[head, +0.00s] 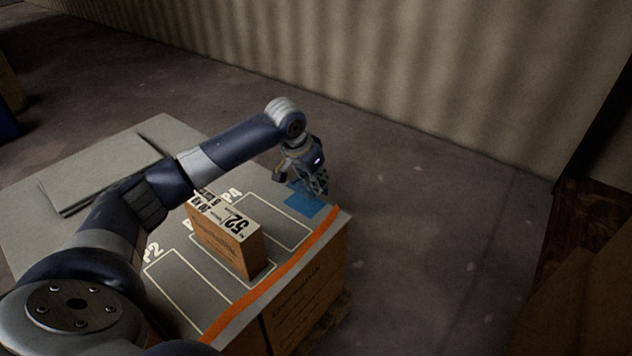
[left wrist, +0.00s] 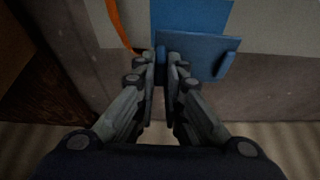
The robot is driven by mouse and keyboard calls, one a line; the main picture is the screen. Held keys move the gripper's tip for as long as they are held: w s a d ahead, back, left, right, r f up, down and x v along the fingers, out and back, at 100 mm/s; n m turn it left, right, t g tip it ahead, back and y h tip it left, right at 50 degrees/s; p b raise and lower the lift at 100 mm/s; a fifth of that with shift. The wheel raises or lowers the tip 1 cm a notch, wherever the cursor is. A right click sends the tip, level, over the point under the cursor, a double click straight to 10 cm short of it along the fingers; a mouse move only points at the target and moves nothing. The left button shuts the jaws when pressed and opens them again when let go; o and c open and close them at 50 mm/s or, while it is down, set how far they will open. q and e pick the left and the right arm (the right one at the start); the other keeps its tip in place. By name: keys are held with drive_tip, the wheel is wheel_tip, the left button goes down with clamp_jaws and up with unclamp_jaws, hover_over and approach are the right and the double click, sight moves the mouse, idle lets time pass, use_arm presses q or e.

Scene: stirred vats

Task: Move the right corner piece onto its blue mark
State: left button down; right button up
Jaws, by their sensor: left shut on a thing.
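The blue mark (head: 305,205) lies at the far right corner of the grey-topped load, beside the orange strip. It also shows in the left wrist view (left wrist: 190,14). My left gripper (head: 322,190) is at that corner, pointing down. In the left wrist view the gripper (left wrist: 166,62) is shut on an upright flange of the blue corner piece (left wrist: 205,54). The piece has a flat plate and a second raised flange at its right. It overlaps the load's edge and adjoins the blue mark in that view. In the head view I cannot make the piece out clearly. My right gripper is not in view.
A brown carton (head: 228,240) stands on the outlined slots near the orange strip (head: 275,272). Flat grey sheets (head: 105,170) lie at the load's back left. Open floor (head: 430,220) lies to the right, with a corrugated wall (head: 400,80) behind.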

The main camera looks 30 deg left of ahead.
use_arm(q)
drive_tip(key=shift+f, duration=2.35)
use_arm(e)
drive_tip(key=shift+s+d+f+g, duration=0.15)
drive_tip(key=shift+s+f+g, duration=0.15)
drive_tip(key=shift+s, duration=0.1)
use_arm(q)
drive_tip(key=c, duration=1.6)
unclamp_jaws()
drive_tip(key=shift+r, duration=0.1)
drive_tip(key=v, duration=1.1)
drive_tip(key=shift+s+r, duration=0.25)
drive_tip(key=shift+r, duration=0.1)
